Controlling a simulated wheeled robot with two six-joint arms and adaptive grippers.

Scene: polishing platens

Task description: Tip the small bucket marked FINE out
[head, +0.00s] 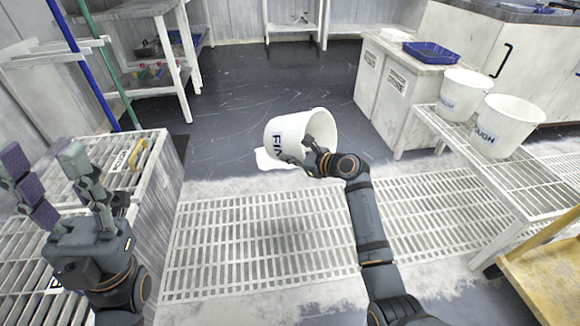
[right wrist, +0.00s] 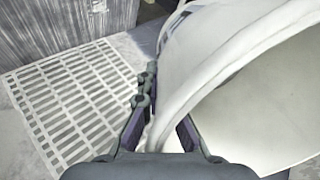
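The small white bucket with FIN visible on its side (head: 287,135) is tilted well over onto its side in the air above the floor grating, its mouth facing right. My right gripper (head: 312,158) is shut on its wall near the rim. In the right wrist view the bucket wall (right wrist: 185,75) passes between the fingers, and the pale inside shows no clear contents. A white patch (head: 268,160) shows just below the bucket; I cannot tell if it is poured liquid. My left gripper (head: 55,178) is open and empty at the left, fingers wide apart.
The floor grating (head: 215,250) spans the floor below the bucket. A slatted bench (head: 470,150) at right holds two more white buckets, one marked ROUGH (head: 505,125). A cabinet (head: 400,85) with a blue tray (head: 432,52) stands behind. A slatted stand (head: 160,175) is at left.

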